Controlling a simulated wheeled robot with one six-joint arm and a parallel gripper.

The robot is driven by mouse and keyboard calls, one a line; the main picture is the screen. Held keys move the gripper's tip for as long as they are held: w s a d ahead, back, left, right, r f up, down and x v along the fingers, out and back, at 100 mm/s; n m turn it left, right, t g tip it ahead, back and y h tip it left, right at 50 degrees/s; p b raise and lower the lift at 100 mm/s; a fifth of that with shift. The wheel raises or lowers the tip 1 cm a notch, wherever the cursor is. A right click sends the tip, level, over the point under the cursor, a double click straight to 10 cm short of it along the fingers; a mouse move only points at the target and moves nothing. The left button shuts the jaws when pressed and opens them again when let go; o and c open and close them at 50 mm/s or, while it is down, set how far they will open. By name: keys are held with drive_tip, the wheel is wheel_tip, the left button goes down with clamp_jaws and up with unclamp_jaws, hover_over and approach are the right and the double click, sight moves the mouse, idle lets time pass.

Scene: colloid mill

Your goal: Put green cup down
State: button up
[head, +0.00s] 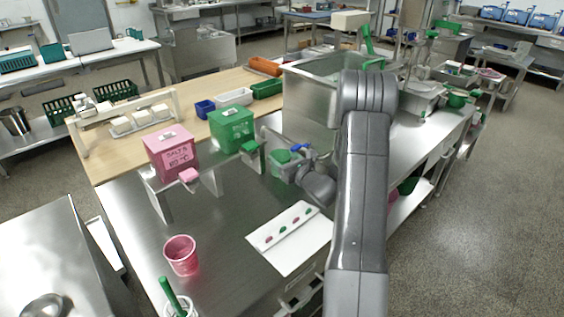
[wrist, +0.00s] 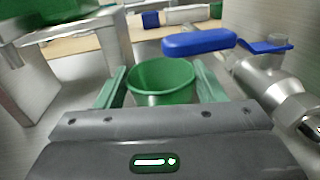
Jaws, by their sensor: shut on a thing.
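The green cup (wrist: 160,78) stands upright between the two green fingers of my gripper (wrist: 160,92) in the wrist view, its open rim facing up. My gripper is shut on it. In the head view the cup (head: 281,157) is partly hidden by my gripper (head: 286,168), beside the steel hopper and close to the steel table. I cannot tell whether its base touches the table. A pink cup (head: 181,256) stands on the steel table at the front left.
A blue-handled valve (wrist: 200,43) is close to the cup's right in the wrist view. The steel hopper (head: 310,98) rises behind. A raised stand holds a pink box (head: 170,151) and a green box (head: 231,128). A white sheet (head: 290,252) lies in front.

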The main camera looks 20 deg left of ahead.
drive_tip(key=shift+r, duration=0.15)
drive_tip(key=shift+r, duration=0.45)
drive_tip(key=b+v, duration=0.2)
drive_tip(key=v, duration=1.1)
drive_tip(key=shift+d, duration=0.1)
wheel_tip(320, 180, up, 14)
drive_tip(key=p, duration=0.1)
drive_tip(key=shift+f, duration=0.1)
idle(0.6)
drive_tip(key=shift+f, duration=0.1)
idle(1.6)
